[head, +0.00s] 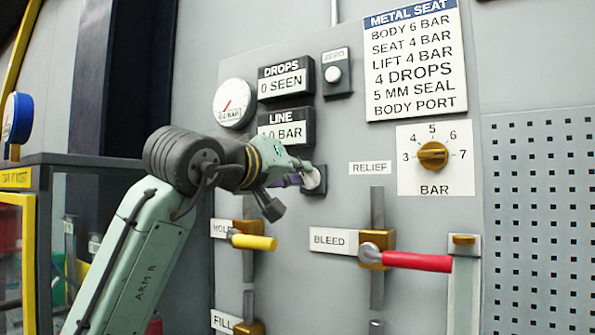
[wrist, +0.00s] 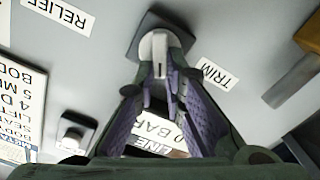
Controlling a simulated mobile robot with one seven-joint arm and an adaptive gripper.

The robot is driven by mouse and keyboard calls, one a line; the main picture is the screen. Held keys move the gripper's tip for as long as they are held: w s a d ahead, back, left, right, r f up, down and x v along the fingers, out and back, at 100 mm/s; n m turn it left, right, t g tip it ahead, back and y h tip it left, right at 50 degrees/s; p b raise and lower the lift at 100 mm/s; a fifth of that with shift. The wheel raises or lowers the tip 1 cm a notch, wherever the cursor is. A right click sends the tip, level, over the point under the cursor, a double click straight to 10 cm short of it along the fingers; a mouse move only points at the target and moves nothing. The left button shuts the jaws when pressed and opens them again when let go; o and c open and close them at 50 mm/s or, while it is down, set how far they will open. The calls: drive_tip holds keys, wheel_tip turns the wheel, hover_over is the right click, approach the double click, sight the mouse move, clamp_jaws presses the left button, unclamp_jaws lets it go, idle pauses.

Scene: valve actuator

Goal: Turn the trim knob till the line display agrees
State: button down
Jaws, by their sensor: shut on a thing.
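The trim knob (head: 315,179) is a pale round knob on a dark square plate on the panel. In the wrist view the knob (wrist: 160,48) has a dark mark on its near side and sits beside the TRIM label (wrist: 217,74). My gripper (wrist: 160,76) has its purple-padded fingers closed on the knob. In the head view my gripper (head: 297,180) reaches it from the left. The line display (head: 287,128) ends in ".0 BAR"; its first digit is unclear. In the wrist view the display (wrist: 160,130) shows upside down between my fingers, partly hidden.
A white sign (head: 415,60) lists METAL SEAT, BODY 6 BAR, SEAT 4 BAR and LIFT 4 BAR. The drops display (head: 286,78) reads 0 SEEN. A round gauge (head: 234,103), the relief knob (head: 433,155), red bleed lever (head: 415,261) and yellow hold lever (head: 253,242) surround my arm.

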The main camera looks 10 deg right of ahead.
idle(0.3)
drive_tip(key=c, duration=1.7)
unclamp_jaws()
drive_tip(key=shift+o, duration=0.2)
drive_tip(key=shift+a, duration=0.1)
drive_tip(key=v, duration=1.2)
